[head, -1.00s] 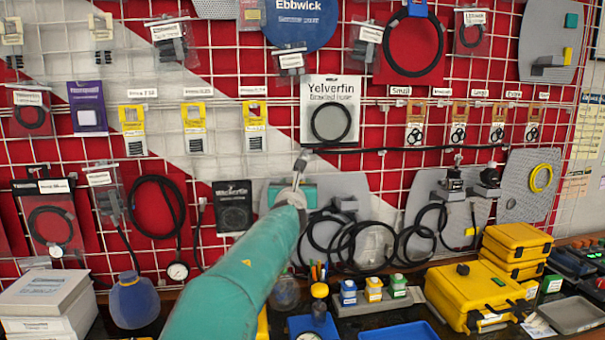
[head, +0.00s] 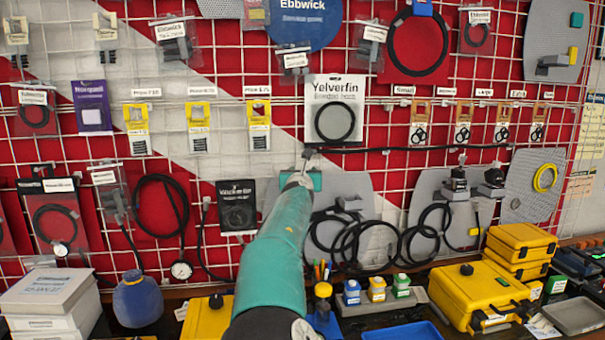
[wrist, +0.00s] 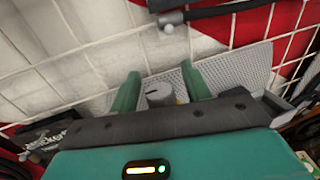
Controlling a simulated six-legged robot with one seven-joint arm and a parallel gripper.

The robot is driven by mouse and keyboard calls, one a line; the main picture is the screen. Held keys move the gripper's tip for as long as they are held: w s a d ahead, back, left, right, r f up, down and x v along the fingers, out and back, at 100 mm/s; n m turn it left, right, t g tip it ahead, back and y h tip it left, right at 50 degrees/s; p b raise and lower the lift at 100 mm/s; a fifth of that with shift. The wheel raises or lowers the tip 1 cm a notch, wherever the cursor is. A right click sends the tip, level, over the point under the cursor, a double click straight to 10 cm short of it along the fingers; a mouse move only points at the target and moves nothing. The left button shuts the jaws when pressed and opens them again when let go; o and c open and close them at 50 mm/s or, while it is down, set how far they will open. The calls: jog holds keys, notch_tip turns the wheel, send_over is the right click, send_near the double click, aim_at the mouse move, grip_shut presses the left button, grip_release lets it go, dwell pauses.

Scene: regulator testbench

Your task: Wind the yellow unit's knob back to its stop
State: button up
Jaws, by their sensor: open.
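A low yellow unit (head: 203,320) with a black knob (head: 216,300) on top stands at the bottom edge, partly cut off and beside my arm. A larger yellow case (head: 478,297) at the right also has a black knob (head: 466,269) on its lid. I cannot tell which one the task means. My gripper (head: 305,180) is raised in front of the wall grid, well above both, its fingers mostly hidden by my arm. In the wrist view my gripper (wrist: 161,92) has its two green fingers apart.
A short yellow-topped regulator (head: 323,292), small bottles (head: 376,289) and a blue tray (head: 402,331) stand on the bench. A blue round tank (head: 138,300) and white boxes (head: 52,303) are at left. Hoses (head: 355,240) hang behind my arm.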

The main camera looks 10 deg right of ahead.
jog(key=c, duration=1)
jog(key=shift+y, duration=0.4)
jog(key=n+y, duration=0.2)
jog(key=shift+r+y, duration=0.15)
jog(key=shift+y, duration=0.15)
jog(key=n+y, duration=0.1)
jog(key=y, duration=0.1)
jog(key=n+y, duration=0.3)
jog(key=y, duration=0.1)
jog(key=shift+a+n+g+y, duration=0.3)
jog(key=shift+a+y, duration=0.05)
jog(key=shift+y, duration=0.05)
jog(key=n+g+y, duration=0.2)
jog(key=y, duration=0.1)
jog(key=n+y, duration=0.1)
jog(key=shift+a+f+n+g+y, duration=0.2)
jog(key=shift+a+n+g+y, duration=0.1)
jog(key=shift+g+y, duration=0.1)
jog(key=shift+s+a+n+g+y, duration=0.15)
jog(key=shift+n+g+y, duration=0.5)
jog(key=shift+g+y, duration=0.1)
jog(key=shift+s+a+n+g+y, duration=0.1)
jog(key=shift+n+g+y, duration=0.55)
jog(key=shift+y, duration=0.1)
jog(key=shift+a+n+g+y, duration=0.1)
jog(key=shift+n+g+y, duration=0.2)
jog(key=shift+g, duration=0.1)
